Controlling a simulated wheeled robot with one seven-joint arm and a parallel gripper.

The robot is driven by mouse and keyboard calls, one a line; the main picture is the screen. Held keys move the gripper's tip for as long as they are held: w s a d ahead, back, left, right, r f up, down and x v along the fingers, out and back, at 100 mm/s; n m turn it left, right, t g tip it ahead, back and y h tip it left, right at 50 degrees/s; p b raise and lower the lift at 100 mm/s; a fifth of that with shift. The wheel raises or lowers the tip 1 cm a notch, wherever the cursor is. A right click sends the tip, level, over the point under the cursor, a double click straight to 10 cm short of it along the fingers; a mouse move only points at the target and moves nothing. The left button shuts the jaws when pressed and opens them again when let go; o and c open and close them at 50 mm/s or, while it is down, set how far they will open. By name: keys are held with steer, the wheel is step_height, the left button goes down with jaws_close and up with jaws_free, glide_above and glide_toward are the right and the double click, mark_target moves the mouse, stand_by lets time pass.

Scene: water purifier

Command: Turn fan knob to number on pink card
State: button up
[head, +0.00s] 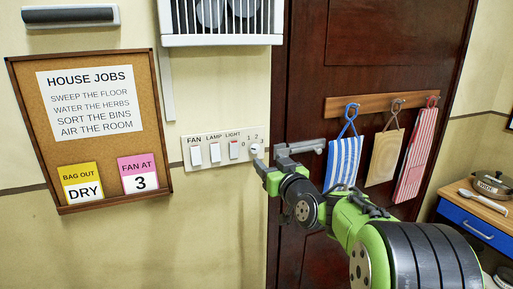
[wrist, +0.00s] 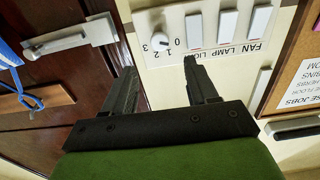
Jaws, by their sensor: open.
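The pink card (head: 139,174) reads "FAN AT 3" and is pinned low on the cork board. The round white knob (head: 257,149) sits at the right end of the white wall panel (head: 225,147). In the wrist view the knob (wrist: 160,43) has the numbers 0, 1, 2 and 3 around it; I cannot tell clearly which number its pointer faces. My gripper (head: 268,163) is at the knob's lower right in the head view. In the wrist view my gripper (wrist: 158,66) is open and empty, with the knob ahead, between the lines of its two fingers and apart from them.
Several rocker switches (head: 214,152) are on the panel left of the knob. A door handle (head: 303,147) on the brown door (head: 305,90) lies just right of my gripper. Towels (head: 343,163) hang from a rack farther right. A yellow card (head: 82,185) reads "BAG OUT DRY".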

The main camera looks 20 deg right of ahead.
mark_target(256, 148)
steer(key=w+p, duration=0.1)
steer(key=w, duration=0.8)
steer(key=shift+w, duration=0.25)
steer(key=shift+c, duration=0.3)
steer(key=c, duration=1)
